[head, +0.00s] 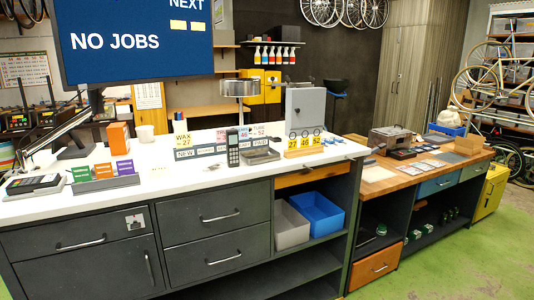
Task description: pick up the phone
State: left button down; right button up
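A dark upright handset with a small screen and keys (233,147), which looks like the phone, stands on the white counter (130,193) near its middle. A small metal tray (261,156) is just to its right. A flat black device with a screen (36,184) lies at the counter's left end; I cannot tell exactly what it is. Neither of my grippers shows in the head view.
Colored cards in a holder (104,177) stand at the counter's left. Labelled strips (202,150) lie behind the handset, and a number-tag stand (304,144) is to its right. A large screen (135,38) hangs above. A wooden workbench (405,172) adjoins on the right.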

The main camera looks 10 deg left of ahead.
aim_at(232, 135)
jog(key=i+j+u, duration=0.2)
jog(key=j+u, duration=0.2)
jog(key=i+j+u, duration=0.5)
jog(key=u, duration=0.25)
